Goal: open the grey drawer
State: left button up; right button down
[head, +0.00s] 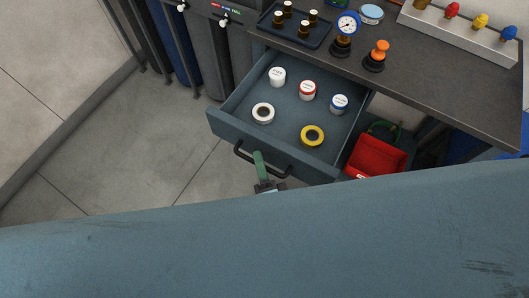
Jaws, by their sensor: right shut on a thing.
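The grey drawer (225,126) is blue-grey and stands well open under the dark worktop, its inside in plain view. Its black bar handle (243,154) is on the front face. My right gripper (260,164) shows a green finger at the middle of the handle and is shut on it. The rest of that gripper is hidden by a large blue-grey surface in the foreground. My left gripper is not in view.
The drawer holds several jars and tape rolls, among them a yellow roll (303,137). The worktop (440,86) carries a bottle tray (266,29) and a gauge (347,25). A red container (375,158) is right of the drawer. Floor (140,140) at left is clear.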

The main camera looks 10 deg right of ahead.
dwell(0.3)
jog(key=c, duration=1.8)
grip_release()
jog(key=shift+o, duration=0.2)
jog(key=shift+s, duration=0.1)
